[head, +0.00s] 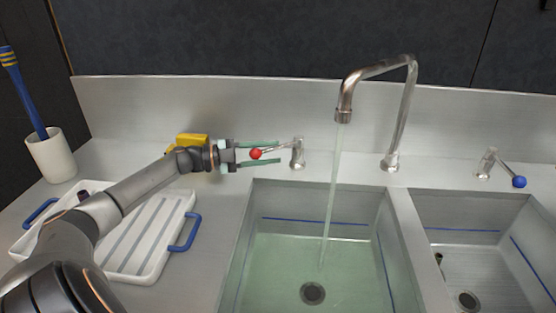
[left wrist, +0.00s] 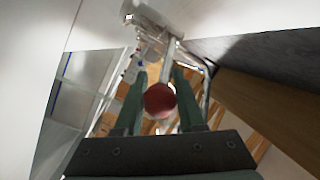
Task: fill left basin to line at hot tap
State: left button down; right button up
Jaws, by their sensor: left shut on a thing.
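The left basin (head: 250,215) holds greenish water (head: 290,262). The water surface lies a little below the blue line (head: 315,221) on the back wall. A stream runs from the faucet spout (head: 344,112) into this basin. The hot tap's lever ends in a red knob (head: 256,154) and points left from its metal post (head: 298,153). My left gripper (head: 262,153) is shut on the red knob. In the left wrist view the knob (left wrist: 159,100) sits between the green fingers. My right gripper is not in view.
The right basin (head: 465,240) shows no clear water; its blue-knobbed tap (head: 519,182) is at right. A white drainboard with blue handles (head: 183,232), a yellow object (head: 190,140) and a white cup (head: 52,155) holding a blue brush (head: 24,90) are at left.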

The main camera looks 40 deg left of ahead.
pick_arm(q)
jog(key=shift+a+r, duration=0.1)
dwell(0.3)
jog(key=c, duration=0.5)
grip_release()
jog(key=shift+p+v, duration=0.35)
jog(key=shift+v, duration=3.35)
